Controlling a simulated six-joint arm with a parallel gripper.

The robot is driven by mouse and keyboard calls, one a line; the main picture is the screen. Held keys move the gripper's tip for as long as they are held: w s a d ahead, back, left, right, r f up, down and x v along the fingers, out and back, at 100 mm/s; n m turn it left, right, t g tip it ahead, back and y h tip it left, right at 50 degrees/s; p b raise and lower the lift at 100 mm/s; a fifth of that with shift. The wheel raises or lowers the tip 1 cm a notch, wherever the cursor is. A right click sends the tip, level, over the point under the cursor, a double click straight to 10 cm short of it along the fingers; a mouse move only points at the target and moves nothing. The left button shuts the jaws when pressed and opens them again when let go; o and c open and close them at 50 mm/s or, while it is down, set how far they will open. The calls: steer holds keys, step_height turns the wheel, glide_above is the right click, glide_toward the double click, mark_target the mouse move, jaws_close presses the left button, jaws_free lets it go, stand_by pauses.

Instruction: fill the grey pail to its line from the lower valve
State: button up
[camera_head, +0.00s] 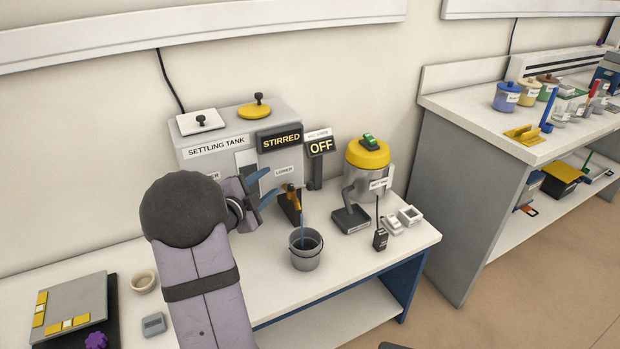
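The grey pail (306,260) stands upright on the bench below the lower valve (292,198), which has an orange-yellow handle and sits under a "LOWER" label on the settling tank (215,163). A thin blue stream (303,228) runs from the valve down into the pail. The pail's inside looks dark; I cannot make out its liquid level or its line. My gripper (274,182), with blue fingers spread apart, is just left of the valve handle. It looks empty and apart from the handle.
A sign reads "STIRRED" (280,140) and another "OFF" (321,147). A yellow-lidded canister (367,160) stands right of the tank, with a black radio (380,240) and small white blocks nearby. A small bowl (144,281) is at left. The front right bench is clear.

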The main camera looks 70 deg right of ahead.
mark_target(307, 188)
steer(key=s+f+g, duration=0.1)
steer(key=s, duration=0.1)
steer(key=s+d+f+m+g+p, duration=0.1)
steer(key=s, duration=0.2)
steer(key=s+d+f+g, duration=0.1)
steer(key=s, duration=0.1)
steer(key=shift+s+d+f+m+g+y, duration=0.1)
steer(key=shift+s+f+m+g+y, duration=0.05)
steer(key=shift+m+g+y, duration=0.2)
steer(key=shift+p+x, duration=0.55)
steer(key=shift+x, duration=3.1)
steer(key=shift+f, duration=0.1)
jaws_close()
